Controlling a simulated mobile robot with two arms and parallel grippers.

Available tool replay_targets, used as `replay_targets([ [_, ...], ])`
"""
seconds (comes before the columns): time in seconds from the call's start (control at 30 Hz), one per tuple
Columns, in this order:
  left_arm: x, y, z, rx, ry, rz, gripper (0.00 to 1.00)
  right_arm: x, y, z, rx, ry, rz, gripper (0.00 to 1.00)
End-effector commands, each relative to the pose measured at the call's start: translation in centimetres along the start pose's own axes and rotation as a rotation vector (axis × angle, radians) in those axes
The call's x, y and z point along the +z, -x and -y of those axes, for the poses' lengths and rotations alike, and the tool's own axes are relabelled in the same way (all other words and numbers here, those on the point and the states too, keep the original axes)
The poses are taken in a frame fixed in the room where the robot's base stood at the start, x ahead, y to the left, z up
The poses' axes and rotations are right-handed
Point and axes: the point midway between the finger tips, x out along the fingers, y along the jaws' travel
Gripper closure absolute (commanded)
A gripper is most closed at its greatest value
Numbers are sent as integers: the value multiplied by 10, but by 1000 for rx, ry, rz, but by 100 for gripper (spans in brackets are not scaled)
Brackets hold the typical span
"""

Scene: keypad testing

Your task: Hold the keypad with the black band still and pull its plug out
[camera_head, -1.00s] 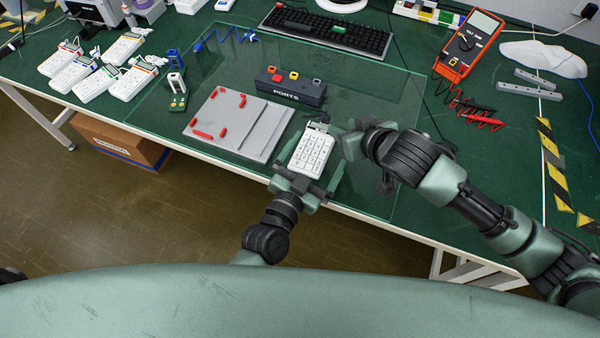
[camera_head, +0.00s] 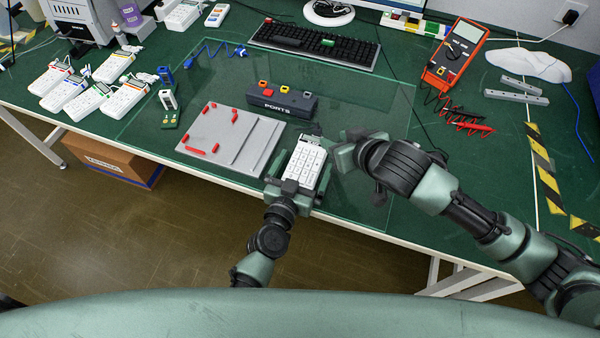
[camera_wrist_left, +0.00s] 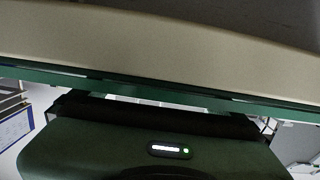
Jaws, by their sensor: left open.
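The white keypad (camera_head: 305,167) lies on the clear mat near the table's front edge, right of the grey board. I cannot make out its band colour. My left gripper (camera_head: 302,178) is open, with its fingers on either side of the keypad's near part; I cannot tell whether they touch it. My right gripper (camera_head: 340,153) is just right of the keypad's far end; its jaws are too small and dark to judge. A small dark piece, possibly the plug or cable, shows at the keypad's far end, partly unclear. The left wrist view does not show the keypad clearly.
A grey board (camera_head: 232,138) with red pieces lies left of the keypad. A dark PORTS box (camera_head: 283,103) stands behind it. Several white keypads (camera_head: 92,100) lie at far left. An orange multimeter (camera_head: 457,52) and red leads lie at back right. The mat's right part is clear.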

Motion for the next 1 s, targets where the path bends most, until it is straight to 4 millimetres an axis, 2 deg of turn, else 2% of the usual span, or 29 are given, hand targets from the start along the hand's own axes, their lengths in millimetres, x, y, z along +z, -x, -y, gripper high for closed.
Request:
replay_targets([
  [0.3, 0, -3, 0, 0, 0, 0, 0, 0, 0, 0, 0, 0, 0, 64],
  [0.5, 0, -3, 0, 0, 0, 0, 56, 0, 0, 0, 0, 0, 0, 64],
  [0.57, 0, -3, 0, 0, 0, 0, 71, 0, 0, 0, 0, 0, 0, 64],
  [1.0, 0, -3, 0, 0, -1, 0, 71, 0, 0, 0, 0, 0, 0, 64],
])
